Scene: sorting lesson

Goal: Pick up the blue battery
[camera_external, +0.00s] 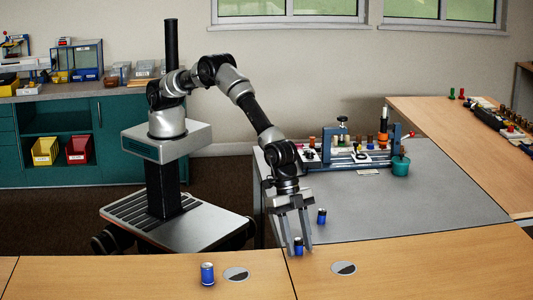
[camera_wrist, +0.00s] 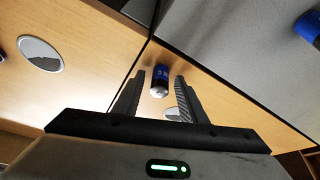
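A blue battery (camera_external: 298,246) with a silver end stands between the fingers of my gripper (camera_external: 298,251), near the seam where the wooden tables meet the grey one. In the wrist view this battery (camera_wrist: 160,76) shows between the fingertips, with a gap on each side. My gripper (camera_wrist: 158,92) is open and points down. A second blue battery (camera_external: 321,216) stands on the grey table just behind and right; it is partly cut off in the wrist view (camera_wrist: 310,27). A third blue battery (camera_external: 207,273) stands on the front wooden table at left.
Round two-tone discs lie on the wooden table, one left (camera_external: 236,274) and one right (camera_external: 344,268) of the gripper. A blue-framed rack (camera_external: 352,158) and a teal pot (camera_external: 400,166) stand at the back of the grey table (camera_external: 440,205). The table's right side is clear.

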